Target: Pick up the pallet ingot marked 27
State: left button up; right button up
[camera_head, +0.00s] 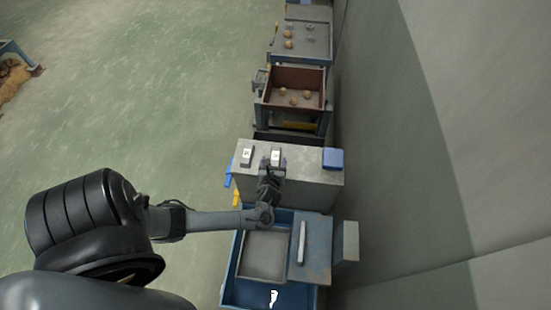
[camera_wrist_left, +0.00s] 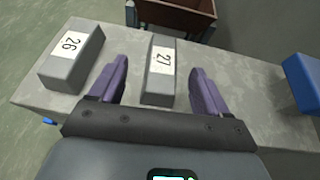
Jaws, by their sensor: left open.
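The ingot marked 27 (camera_wrist_left: 159,82) is a grey block with a white label. It lies on a grey slab-topped stand (camera_wrist_left: 230,84) between the two fingers of my left gripper (camera_wrist_left: 157,88), which is open with a gap on both sides of the block. In the head view the ingot's label (camera_head: 276,155) shows just beyond my left gripper (camera_head: 272,165). A second grey ingot, marked 26 (camera_wrist_left: 72,58), lies to the left, outside the fingers; it also shows in the head view (camera_head: 247,156). My right gripper is not in view.
A blue block (camera_head: 333,158) sits at the stand's right end. A brown bin (camera_head: 296,79) with several round pieces stands beyond. Nearer is a blue tray (camera_head: 229,292) with a grey panel (camera_head: 263,254). A wall (camera_head: 400,150) runs along the right; open floor (camera_head: 150,100) lies left.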

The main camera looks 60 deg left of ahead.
aim_at(275, 156)
pick_arm(q)
jog(key=shift+b+x, duration=0.5)
jog(key=shift+x, duration=2.2)
jog(key=shift+w+d+f, duration=0.1)
jog(key=shift+w+d, duration=0.05)
jog(key=shift+d, duration=0.05)
grip_shut()
